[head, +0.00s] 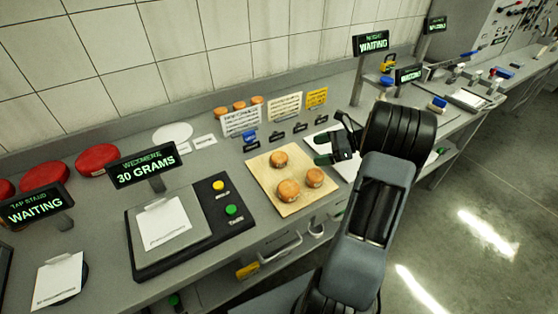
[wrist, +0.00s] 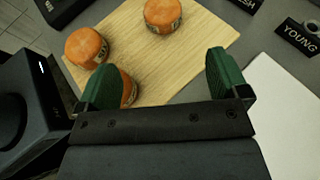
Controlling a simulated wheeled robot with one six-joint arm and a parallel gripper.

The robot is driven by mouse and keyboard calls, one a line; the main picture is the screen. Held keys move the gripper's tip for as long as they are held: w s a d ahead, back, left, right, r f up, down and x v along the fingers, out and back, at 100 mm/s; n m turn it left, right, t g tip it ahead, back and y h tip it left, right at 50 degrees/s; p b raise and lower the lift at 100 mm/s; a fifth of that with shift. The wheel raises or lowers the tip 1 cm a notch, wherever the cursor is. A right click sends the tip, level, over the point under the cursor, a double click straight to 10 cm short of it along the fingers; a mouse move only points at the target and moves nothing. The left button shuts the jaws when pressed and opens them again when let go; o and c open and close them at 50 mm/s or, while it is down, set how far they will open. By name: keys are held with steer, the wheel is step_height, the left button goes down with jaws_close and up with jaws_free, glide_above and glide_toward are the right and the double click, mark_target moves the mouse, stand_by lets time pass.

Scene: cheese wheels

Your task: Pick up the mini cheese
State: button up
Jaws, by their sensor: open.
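Three small orange mini cheeses lie on a wooden board in the head view: one at the back (head: 279,159), one at the front left (head: 288,190) and one at the right (head: 314,177). In the wrist view, one mini cheese (wrist: 86,47) is at the left and another (wrist: 162,14) at the top. The third (wrist: 129,90) is partly hidden behind my left green finger. My gripper (wrist: 162,66) is open, with nothing between its fingers. In the head view my gripper (head: 323,149) is just right of the board, apart from the cheeses.
The wooden board (head: 263,179) lies between a black scale (head: 142,267) reading 30 grams and a white sheet (wrist: 285,110). Small black label signs (head: 252,147) stand behind the board. More orange cheeses (head: 240,106) and red wheels (head: 97,159) sit along the back.

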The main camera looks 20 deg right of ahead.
mark_target(286, 156)
steer(key=p+x, duration=0.1)
steer(key=x, duration=1.2)
steer(key=shift+w+f+p, duration=0.1)
steer(key=shift+w+p, duration=0.05)
steer(key=shift+p, duration=0.15)
steer(key=shift+d, duration=0.1)
steer(key=shift+c, duration=0.4)
steer(key=c, duration=0.9)
steer(key=shift+c, duration=0.3)
steer(key=shift+r, duration=0.2)
